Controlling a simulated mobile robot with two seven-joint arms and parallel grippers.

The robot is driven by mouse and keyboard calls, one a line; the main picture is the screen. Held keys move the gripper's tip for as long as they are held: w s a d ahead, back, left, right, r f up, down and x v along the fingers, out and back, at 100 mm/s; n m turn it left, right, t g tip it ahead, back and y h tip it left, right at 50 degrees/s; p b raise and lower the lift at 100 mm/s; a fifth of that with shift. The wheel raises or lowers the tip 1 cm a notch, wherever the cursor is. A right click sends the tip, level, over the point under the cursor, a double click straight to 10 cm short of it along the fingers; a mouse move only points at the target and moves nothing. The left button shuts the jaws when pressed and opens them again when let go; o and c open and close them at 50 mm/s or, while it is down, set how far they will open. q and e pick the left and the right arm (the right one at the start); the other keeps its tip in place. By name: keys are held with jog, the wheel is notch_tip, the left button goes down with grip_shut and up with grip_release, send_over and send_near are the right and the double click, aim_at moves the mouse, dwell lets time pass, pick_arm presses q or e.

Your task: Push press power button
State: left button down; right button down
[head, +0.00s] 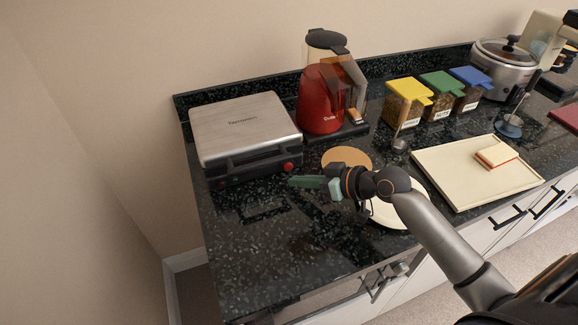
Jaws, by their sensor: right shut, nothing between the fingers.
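The press (243,128) stands at the left end of the dark counter, with a silver lid that is closed and a black base. A round red button (288,167) shows at the right end of its front face. My right gripper (296,182) reaches in from the right with its green fingers shut and empty. Its fingertips point left and show just below and right of the red button in the picture. I cannot tell whether they touch the press; a small gap seems to show. My left gripper is not in view.
A red blender-like appliance (322,98) stands right of the press. A round brown item (346,158) and a white plate (395,213) lie near my right gripper. Lidded jars (405,103) and a cream board (455,178) are farther right. The counter's front left is clear.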

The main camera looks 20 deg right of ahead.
aim_at(309, 207)
jog(key=shift+s+a+p, duration=0.1)
jog(key=shift+s+p, duration=0.6)
jog(key=shift+s, duration=1.7)
